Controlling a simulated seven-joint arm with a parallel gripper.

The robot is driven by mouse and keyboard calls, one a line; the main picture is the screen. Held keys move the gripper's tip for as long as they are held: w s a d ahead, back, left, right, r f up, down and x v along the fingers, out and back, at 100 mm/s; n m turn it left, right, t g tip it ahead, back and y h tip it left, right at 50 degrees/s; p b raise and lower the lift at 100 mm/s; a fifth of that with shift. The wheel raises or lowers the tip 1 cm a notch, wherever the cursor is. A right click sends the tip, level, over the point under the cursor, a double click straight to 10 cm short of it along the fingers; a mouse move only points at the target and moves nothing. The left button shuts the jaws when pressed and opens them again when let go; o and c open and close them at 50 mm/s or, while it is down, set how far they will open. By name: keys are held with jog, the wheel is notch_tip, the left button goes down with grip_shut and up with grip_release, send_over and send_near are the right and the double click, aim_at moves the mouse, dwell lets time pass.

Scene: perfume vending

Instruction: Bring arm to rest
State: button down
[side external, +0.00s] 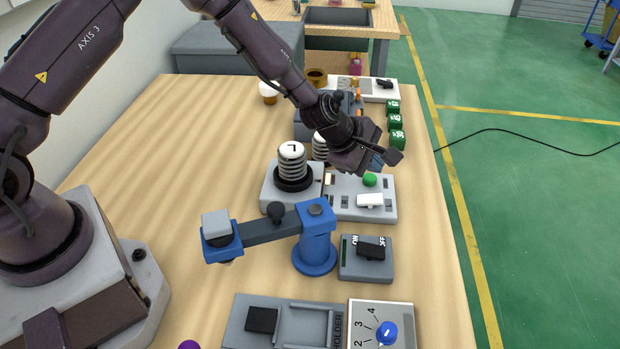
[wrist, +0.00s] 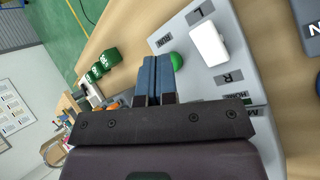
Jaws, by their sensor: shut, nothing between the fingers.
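My gripper (side external: 377,160) hangs at the end of my arm, above the far part of the control panel (side external: 345,207). In the wrist view my gripper (wrist: 154,66) shows two blue fingers pressed together with nothing between them. The panel's green button (side external: 370,180) and white rocker switch (side external: 370,200) are just nearer the camera than the fingers. In the wrist view the green button (wrist: 176,61) appears right beside the fingertips and the white switch (wrist: 208,44) farther right. I cannot tell the exact height of the fingers above the panel.
A blue swing arm (side external: 315,240) and an ON/OFF switch box (side external: 366,258) are nearer. Green numbered blocks (side external: 397,139) line the right table edge. A dial box (side external: 381,325) and holder (side external: 275,322) are in front.

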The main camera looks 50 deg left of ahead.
jog(key=s+a+r+m+y, duration=0.1)
jog(key=s+a+r+m, duration=0.2)
jog(key=s+r+m, duration=0.4)
jog(key=s+a+r+m+g+y, duration=0.1)
jog(key=s+a+r+m, duration=0.3)
jog(key=s, duration=1.1)
jog(key=s+a+r+m+y, duration=0.1)
jog(key=s+a+r+m, duration=0.2)
jog(key=s+r+m, duration=0.6)
notch_tip(320, 180, up, 6)
jog(key=shift+s+a+r+m+g, duration=0.2)
jog(key=shift+s+r+m+g, duration=0.15)
jog(key=shift+s, duration=0.6)
